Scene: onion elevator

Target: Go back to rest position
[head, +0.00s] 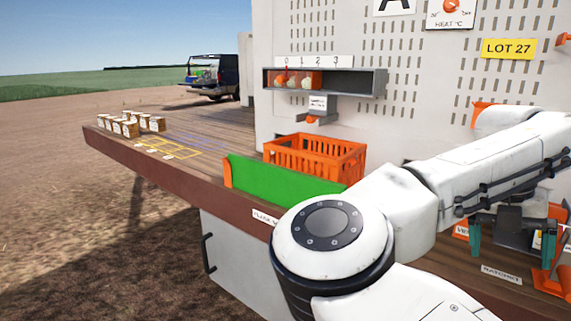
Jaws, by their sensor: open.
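My white arm reaches across the right half of the head view. My gripper (511,248) is at the right, with its two teal fingers apart and pointing down over the wooden bench (210,128). I see nothing held between the fingers. Grey and orange parts stand close behind and beside the gripper, and I cannot tell whether it touches any of them. My arm hides part of the bench.
An orange crate (318,152) stands behind a green panel (285,180) on the bench. Several small boxes (130,124) sit at the far left end. A grey shelf (350,83) juts from the pegboard wall (420,65). An orange part (550,283) lies near the gripper.

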